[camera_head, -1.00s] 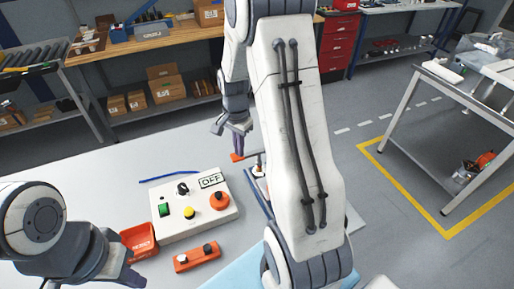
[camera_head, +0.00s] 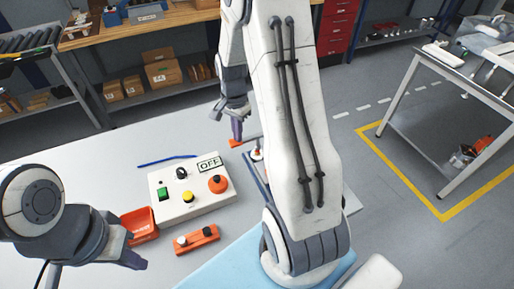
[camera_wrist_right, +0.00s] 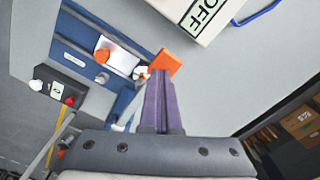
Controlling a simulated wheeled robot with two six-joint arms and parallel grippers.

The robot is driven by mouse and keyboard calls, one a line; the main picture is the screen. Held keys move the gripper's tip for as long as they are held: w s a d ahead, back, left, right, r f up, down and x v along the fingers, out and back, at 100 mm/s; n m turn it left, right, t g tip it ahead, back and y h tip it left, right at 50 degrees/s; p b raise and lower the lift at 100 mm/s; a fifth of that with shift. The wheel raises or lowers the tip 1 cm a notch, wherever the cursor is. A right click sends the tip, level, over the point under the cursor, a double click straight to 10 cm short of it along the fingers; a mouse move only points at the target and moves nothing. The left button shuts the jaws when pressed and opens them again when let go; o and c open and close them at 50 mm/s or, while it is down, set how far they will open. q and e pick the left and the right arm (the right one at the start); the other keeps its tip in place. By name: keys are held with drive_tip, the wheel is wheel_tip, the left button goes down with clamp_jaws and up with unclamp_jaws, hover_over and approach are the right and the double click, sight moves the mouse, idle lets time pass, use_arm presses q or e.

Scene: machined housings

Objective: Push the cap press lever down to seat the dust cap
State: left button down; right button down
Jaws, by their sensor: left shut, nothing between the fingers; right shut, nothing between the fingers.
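The cap press lever ends in an orange handle (camera_head: 236,142), left of my right arm in the head view. In the right wrist view the orange handle (camera_wrist_right: 166,64) is just beyond the fingertips. My right gripper (camera_head: 237,136) is shut and empty, its purple fingers pointing down at the handle; I cannot tell whether they touch. The press (camera_wrist_right: 132,68) stands on a blue base; my right arm hides much of it in the head view. I cannot make out the dust cap for certain. My left gripper (camera_head: 138,262) is shut and empty at the lower left.
A control box (camera_head: 185,195) with an OFF display (camera_head: 209,163) stands left of the press. An orange bin (camera_head: 140,222), a small orange button block (camera_head: 197,239) and a blue strip (camera_head: 167,160) lie on the table. Bare table is at the left.

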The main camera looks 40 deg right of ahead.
wheel_tip(320, 180, up, 9)
drive_tip(key=p, duration=0.7)
drive_tip(key=shift+a+f, duration=0.1)
drive_tip(key=shift+f, duration=0.05)
idle(0.8)
